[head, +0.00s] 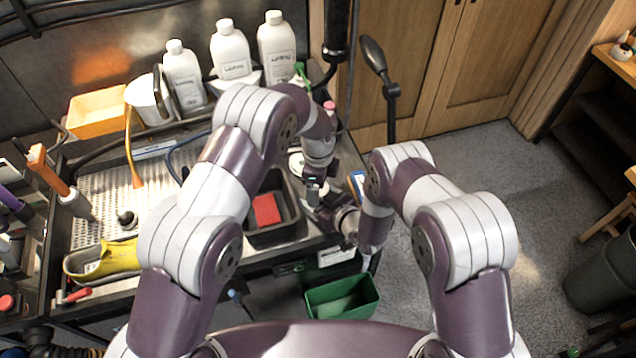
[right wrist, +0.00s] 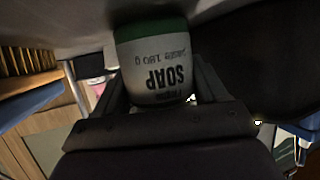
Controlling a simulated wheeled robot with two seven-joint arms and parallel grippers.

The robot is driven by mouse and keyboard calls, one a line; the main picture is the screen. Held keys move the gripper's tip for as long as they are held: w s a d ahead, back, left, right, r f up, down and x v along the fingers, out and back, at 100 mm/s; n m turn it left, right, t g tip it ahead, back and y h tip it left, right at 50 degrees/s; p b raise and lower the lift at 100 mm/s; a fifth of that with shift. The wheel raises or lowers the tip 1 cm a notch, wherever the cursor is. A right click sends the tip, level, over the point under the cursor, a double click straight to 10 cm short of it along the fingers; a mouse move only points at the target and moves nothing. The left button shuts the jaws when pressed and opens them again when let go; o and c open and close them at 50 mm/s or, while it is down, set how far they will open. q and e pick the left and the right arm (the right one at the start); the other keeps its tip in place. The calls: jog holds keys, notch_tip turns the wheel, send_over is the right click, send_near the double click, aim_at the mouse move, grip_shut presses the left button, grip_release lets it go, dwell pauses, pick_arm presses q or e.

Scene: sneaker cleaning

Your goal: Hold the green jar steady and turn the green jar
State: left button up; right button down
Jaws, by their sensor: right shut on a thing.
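The green jar (right wrist: 158,68) shows in the right wrist view, a white body with a green band at its upper edge in the picture and the word SOAP printed upside down. My right gripper (right wrist: 155,95) is shut on the jar, with a finger on each side of its body. In the head view my right gripper (head: 330,208) is at the right edge of the workbench, just below my left gripper (head: 313,190). The left gripper points down there; its fingers are too small and covered to tell open from shut. I cannot make out the jar in the head view.
A black tray (head: 287,233) with a red block (head: 266,210) is left of the grippers. Three white bottles (head: 231,50) stand behind. A yellow shoe (head: 105,260) lies at the left. A green bin (head: 342,298) hangs below the bench edge.

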pick_arm(q)
notch_tip(320, 180, up, 4)
jog(key=shift+r, duration=0.15)
jog(key=shift+c, duration=0.3)
jog(key=shift+r, duration=0.3)
notch_tip(320, 180, up, 3)
jog(key=m, duration=0.5)
jog(key=shift+f+m, duration=0.2)
jog(key=shift+m, duration=0.2)
jog(key=shift+f+m, duration=0.15)
jog(key=shift+m, duration=0.25)
notch_tip(320, 180, down, 7)
jog(key=shift+f, duration=0.15)
jog(key=c, duration=1.1)
jog(key=n, duration=0.6)
jog(key=shift+n, duration=0.4)
